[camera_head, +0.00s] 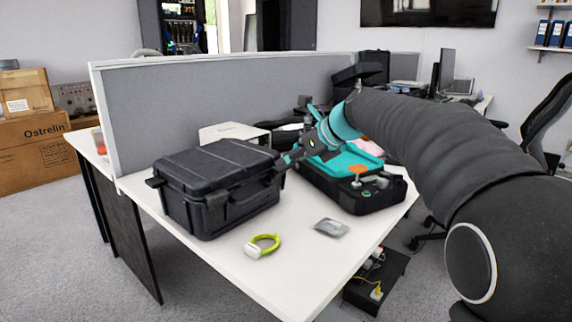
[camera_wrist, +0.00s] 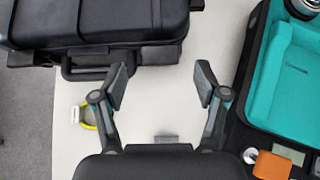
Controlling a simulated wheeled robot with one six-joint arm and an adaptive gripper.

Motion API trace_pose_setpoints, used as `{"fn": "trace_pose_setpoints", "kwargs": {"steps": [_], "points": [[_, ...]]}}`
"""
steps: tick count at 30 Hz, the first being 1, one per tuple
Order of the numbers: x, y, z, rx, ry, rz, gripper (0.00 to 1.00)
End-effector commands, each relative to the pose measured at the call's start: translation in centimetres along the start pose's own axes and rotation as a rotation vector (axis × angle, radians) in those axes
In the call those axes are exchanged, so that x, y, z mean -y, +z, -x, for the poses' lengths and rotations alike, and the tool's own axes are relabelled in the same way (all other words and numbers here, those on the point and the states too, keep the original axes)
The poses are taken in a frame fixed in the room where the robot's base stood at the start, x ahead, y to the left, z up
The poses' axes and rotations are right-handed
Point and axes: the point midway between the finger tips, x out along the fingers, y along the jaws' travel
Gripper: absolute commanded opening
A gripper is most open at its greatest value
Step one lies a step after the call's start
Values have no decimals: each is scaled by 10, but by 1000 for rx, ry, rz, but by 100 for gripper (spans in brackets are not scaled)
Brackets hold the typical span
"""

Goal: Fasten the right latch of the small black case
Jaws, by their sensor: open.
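The small black case (camera_head: 205,165) stands on the white table with its lid down. Its left latch (camera_head: 215,207) shows on the front in the head view. The right latch (camera_wrist: 160,54) is at the right end of the front edge in the wrist view, beyond the handle (camera_wrist: 88,73). I cannot tell whether either latch is fastened. My gripper (camera_head: 284,160) is at the right end of the case. In the wrist view my gripper (camera_wrist: 161,82) is open and empty, its fingers pointing towards the right latch. The latch seems to lie just beyond the fingertips, apart from them.
An open black case with a teal insert (camera_head: 352,160) lies to the right, close to my gripper. A yellow-green strap with a white piece (camera_head: 262,246) and a grey packet (camera_head: 331,227) lie in front. A grey partition (camera_head: 225,95) stands behind. The front table surface is mostly clear.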

Motion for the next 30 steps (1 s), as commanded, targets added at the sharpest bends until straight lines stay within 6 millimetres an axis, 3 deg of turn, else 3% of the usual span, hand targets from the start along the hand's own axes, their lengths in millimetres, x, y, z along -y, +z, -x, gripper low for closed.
{"fn": "trace_pose_setpoints", "kwargs": {"steps": [6,13,26,30], "points": [[1,0,45,1,-3,-1,73],[1,0,73,0,-1,-1,73],[0,0,79,0,1,0,73],[-3,-2,65,-12,23,0,73]]}}
